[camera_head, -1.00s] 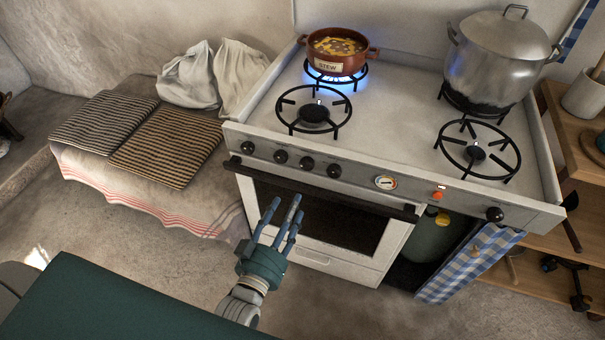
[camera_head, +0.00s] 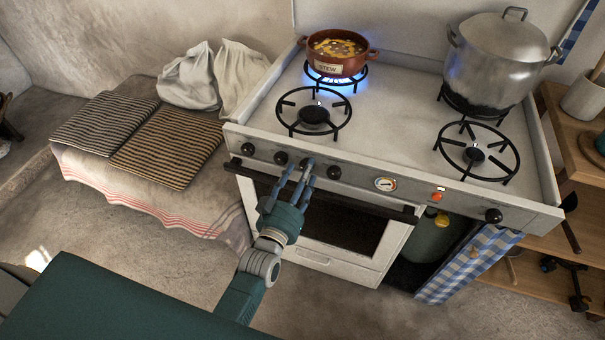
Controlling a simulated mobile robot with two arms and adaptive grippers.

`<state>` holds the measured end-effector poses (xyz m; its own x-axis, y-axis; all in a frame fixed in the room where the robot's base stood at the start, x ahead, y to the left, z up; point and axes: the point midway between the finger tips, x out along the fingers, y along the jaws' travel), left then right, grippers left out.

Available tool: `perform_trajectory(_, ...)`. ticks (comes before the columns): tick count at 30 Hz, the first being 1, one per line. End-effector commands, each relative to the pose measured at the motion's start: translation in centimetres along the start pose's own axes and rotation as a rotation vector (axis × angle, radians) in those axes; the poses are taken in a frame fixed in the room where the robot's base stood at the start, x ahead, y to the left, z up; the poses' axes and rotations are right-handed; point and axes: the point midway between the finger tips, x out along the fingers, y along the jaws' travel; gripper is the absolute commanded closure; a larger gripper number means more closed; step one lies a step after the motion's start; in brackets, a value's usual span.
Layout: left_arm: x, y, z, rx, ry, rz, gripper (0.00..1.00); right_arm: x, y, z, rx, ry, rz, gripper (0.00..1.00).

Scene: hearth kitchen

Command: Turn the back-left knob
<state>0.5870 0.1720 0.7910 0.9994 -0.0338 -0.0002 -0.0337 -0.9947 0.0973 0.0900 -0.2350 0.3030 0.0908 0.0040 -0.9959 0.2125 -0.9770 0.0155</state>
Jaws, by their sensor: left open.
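The white stove's front panel (camera_head: 420,191) carries a row of black knobs on its left part. They are the leftmost knob (camera_head: 247,148), a second knob (camera_head: 281,157), a third knob (camera_head: 306,162) and a fourth knob (camera_head: 333,172). My left gripper (camera_head: 298,172) is open, its fingers pointing up at the panel around the third knob and partly covering it. I cannot tell if they touch it. The back-left burner (camera_head: 336,80) has a blue flame under a brown stew pot (camera_head: 337,63). My right gripper is not in view.
A large metal pot (camera_head: 496,68) stands on the back-right burner. The front-left burner (camera_head: 314,114) and front-right burner (camera_head: 477,154) are bare and unlit. The oven handle (camera_head: 370,206) runs below the knobs. One more knob (camera_head: 494,215) is at the panel's right end.

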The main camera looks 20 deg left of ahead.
Motion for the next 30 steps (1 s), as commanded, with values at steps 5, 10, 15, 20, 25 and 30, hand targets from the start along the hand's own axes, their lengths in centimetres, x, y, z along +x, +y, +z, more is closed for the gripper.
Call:
perform_trajectory(5,0.0,0.0,0.0,0.000,-0.001,0.000,0.55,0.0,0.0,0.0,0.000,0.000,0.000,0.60)
perform_trajectory(10,0.0,0.0,0.0,0.000,0.000,0.000,0.89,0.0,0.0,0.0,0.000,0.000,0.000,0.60)
perform_trajectory(15,0.0,0.0,-0.2,0.030,0.000,0.000,0.96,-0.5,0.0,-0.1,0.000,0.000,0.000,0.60)
perform_trajectory(20,0.0,0.1,-0.3,0.170,0.000,0.000,0.96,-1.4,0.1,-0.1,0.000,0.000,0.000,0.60)
perform_trajectory(25,0.0,0.0,-0.1,0.187,0.002,0.000,0.96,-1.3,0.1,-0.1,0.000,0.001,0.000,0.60)
perform_trajectory(30,0.0,0.0,-0.1,0.186,0.003,0.000,0.56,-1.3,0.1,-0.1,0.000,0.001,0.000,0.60)
